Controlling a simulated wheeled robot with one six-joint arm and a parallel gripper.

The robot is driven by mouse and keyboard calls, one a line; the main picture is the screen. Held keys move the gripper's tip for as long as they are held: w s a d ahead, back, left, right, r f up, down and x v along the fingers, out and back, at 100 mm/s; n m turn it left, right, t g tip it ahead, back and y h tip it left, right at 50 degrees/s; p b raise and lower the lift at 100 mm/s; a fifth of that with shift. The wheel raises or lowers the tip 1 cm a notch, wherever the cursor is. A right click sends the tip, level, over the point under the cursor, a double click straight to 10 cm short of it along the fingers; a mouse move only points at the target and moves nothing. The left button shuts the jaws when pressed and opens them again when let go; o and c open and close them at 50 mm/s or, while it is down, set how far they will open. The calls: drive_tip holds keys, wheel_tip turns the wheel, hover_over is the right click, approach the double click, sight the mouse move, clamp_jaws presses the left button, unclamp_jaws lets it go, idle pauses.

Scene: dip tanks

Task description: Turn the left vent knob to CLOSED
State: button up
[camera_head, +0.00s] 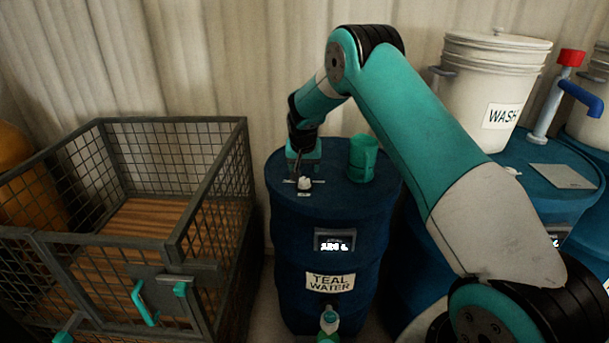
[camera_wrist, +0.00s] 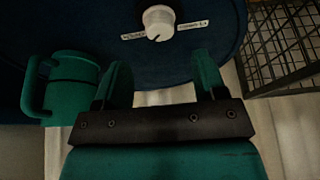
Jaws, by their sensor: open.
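A small white vent knob (camera_head: 304,184) stands on top of the blue drum (camera_head: 345,205) marked TEAL WATER. The wrist view shows the knob (camera_wrist: 158,20) from above, with a dark mark on its lower edge. A small white label lies on each side of it, too small to read surely. My gripper (camera_head: 301,172) points down above the drum top, close behind the knob. In the wrist view my gripper (camera_wrist: 161,76) is open and empty, its two teal fingers apart. The knob shows beyond the fingertips, roughly centred between them sideways, and looks untouched.
A teal mug (camera_head: 363,158) stands on the drum right of my gripper. A wire-mesh crate (camera_head: 120,245) is on the left. A white WASH bucket (camera_head: 490,85) and a pipe with a blue spout (camera_head: 580,97) are at the right. A teal tap (camera_head: 329,320) is low on the drum.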

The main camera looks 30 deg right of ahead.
sight(304, 179)
drive_tip(key=p+x, duration=0.1)
drive_tip(key=x, duration=0.6)
drive_tip(key=shift+f, duration=0.15)
drive_tip(key=c, duration=0.9)
